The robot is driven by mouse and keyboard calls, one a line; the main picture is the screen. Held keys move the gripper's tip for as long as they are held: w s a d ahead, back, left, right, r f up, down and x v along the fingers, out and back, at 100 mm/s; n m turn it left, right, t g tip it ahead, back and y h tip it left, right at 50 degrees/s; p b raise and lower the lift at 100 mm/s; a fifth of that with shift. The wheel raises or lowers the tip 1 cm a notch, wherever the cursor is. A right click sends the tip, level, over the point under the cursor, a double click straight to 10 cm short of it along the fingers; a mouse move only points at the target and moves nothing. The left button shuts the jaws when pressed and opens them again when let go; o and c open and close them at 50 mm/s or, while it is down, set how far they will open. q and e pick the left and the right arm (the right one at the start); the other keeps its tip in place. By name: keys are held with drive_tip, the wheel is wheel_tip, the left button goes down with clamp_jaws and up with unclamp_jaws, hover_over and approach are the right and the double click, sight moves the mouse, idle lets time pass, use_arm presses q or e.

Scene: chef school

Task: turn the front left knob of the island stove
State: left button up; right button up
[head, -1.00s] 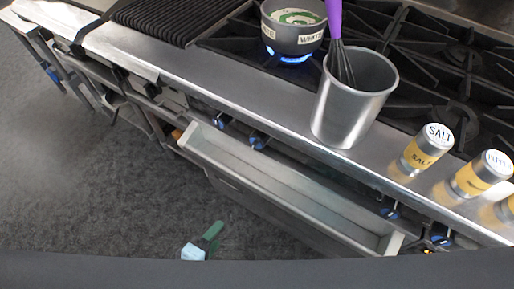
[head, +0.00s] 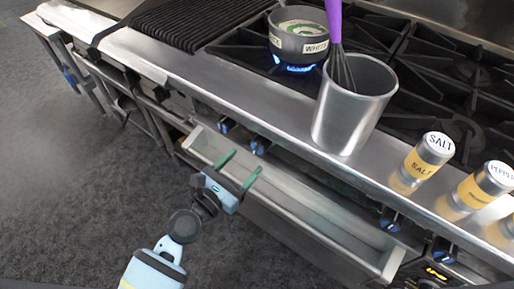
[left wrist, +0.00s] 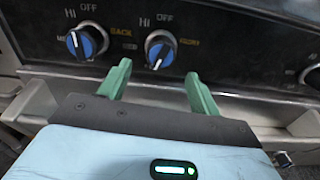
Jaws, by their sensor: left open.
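The island stove front (head: 320,185) carries blue-and-black knobs. In the left wrist view two knobs show close up: a left knob (left wrist: 87,42) with a label that seems to read BACK beside it, and a right knob (left wrist: 160,49) with a blurred label that looks like FRONT. The same pair shows in the head view as one knob (head: 226,125) and another (head: 260,146). My left gripper (head: 240,166), with green fingers, is open and empty in front of the pair. In the left wrist view its fingertips (left wrist: 157,78) sit below the right knob, apart from it. My right gripper is out of view.
A pulled-out drawer or tray (head: 310,215) juts out under the knobs, below my left gripper. A metal cup (head: 345,115) with a purple whisk (head: 335,25), a salt shaker (head: 425,160) and a pepper shaker (head: 475,190) stand on the ledge. A pot (head: 300,42) sits over a blue flame.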

sight(255, 151)
use_arm(q)
drive_tip(key=x, duration=0.6)
drive_tip(key=shift+w+d, duration=0.25)
drive_tip(key=shift+w, duration=0.05)
drive_tip(key=c, duration=1)
